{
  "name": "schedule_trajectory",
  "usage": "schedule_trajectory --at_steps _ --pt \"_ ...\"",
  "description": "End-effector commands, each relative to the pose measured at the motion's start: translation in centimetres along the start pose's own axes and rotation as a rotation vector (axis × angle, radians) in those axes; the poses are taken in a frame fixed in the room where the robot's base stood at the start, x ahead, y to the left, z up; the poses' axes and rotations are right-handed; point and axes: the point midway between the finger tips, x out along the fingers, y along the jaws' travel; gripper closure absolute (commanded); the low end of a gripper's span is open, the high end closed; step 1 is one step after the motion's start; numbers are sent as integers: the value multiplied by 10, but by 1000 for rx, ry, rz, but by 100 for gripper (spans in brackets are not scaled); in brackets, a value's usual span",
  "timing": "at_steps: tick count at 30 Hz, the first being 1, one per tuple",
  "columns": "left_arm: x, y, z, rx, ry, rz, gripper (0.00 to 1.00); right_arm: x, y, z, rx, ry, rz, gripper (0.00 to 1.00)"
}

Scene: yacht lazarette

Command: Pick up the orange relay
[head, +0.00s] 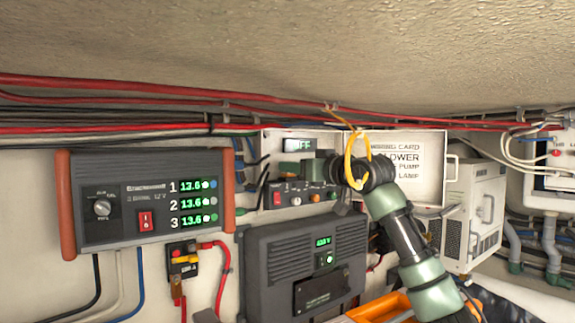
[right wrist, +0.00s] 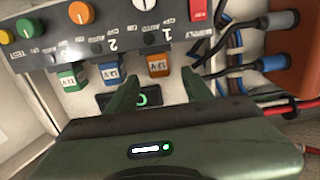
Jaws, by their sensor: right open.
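The orange relay (right wrist: 157,66) is plugged in below the switch panel in the right wrist view, at the right end of a row with a blue relay (right wrist: 109,74) and a green relay (right wrist: 68,78). My right gripper (right wrist: 159,79) is open, its fingertips to either side of the orange relay's lower part. I cannot tell whether they touch it. In the head view my right arm reaches up from the lower right and its gripper (head: 322,168) is inside the open white box (head: 272,150); it hides the relays there. My left gripper is not in view.
The switch panel (right wrist: 130,25) with knobs is just above the relays. Blue and black plugs with cables (right wrist: 268,62) crowd the right side. In the head view a yellow loop (head: 350,160) hangs at my right wrist, and the box's lid (head: 415,185) stands open.

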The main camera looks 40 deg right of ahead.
Motion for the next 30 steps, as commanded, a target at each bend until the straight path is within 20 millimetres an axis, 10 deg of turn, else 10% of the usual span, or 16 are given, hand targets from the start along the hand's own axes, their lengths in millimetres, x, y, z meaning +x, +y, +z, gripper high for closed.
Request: schedule_trajectory --at_steps 13,19,30 --pt "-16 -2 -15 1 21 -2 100 23 0 1 0 0 1 49" --pt "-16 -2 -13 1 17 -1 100 23 0 0 0 0 1 100" --pt "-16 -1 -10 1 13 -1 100 23 0 -2 1 0 1 100"
